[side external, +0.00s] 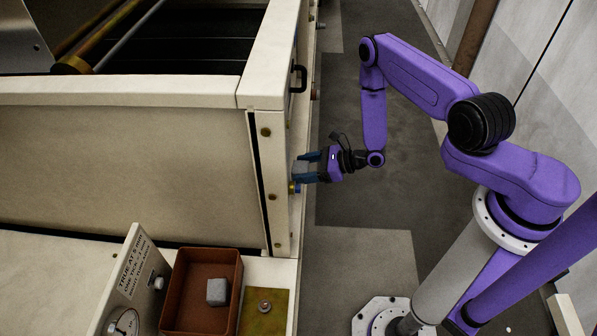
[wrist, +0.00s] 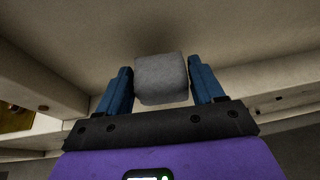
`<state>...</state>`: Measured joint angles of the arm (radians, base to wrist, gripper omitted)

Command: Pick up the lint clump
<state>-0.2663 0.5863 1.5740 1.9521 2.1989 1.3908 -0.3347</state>
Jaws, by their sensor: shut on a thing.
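The lint clump (wrist: 161,80) looks like a grey, soft-edged block. It sits between the two blue fingers of my gripper (wrist: 159,72) in the wrist view, and the fingers are shut on it. In the side external view my gripper (side external: 299,170) points left, by the right-hand end of the cream machine, and the clump shows only as a small grey patch between the fingers. I cannot tell whether the clump touches the machine.
A similar grey block (side external: 217,291) lies in a rust-brown tray (side external: 199,325) on the cream ledge. A plaque with a gauge (side external: 124,322) stands left of the tray, a brass plate (side external: 280,299) right of it. A black handle (side external: 299,78) juts out above my gripper.

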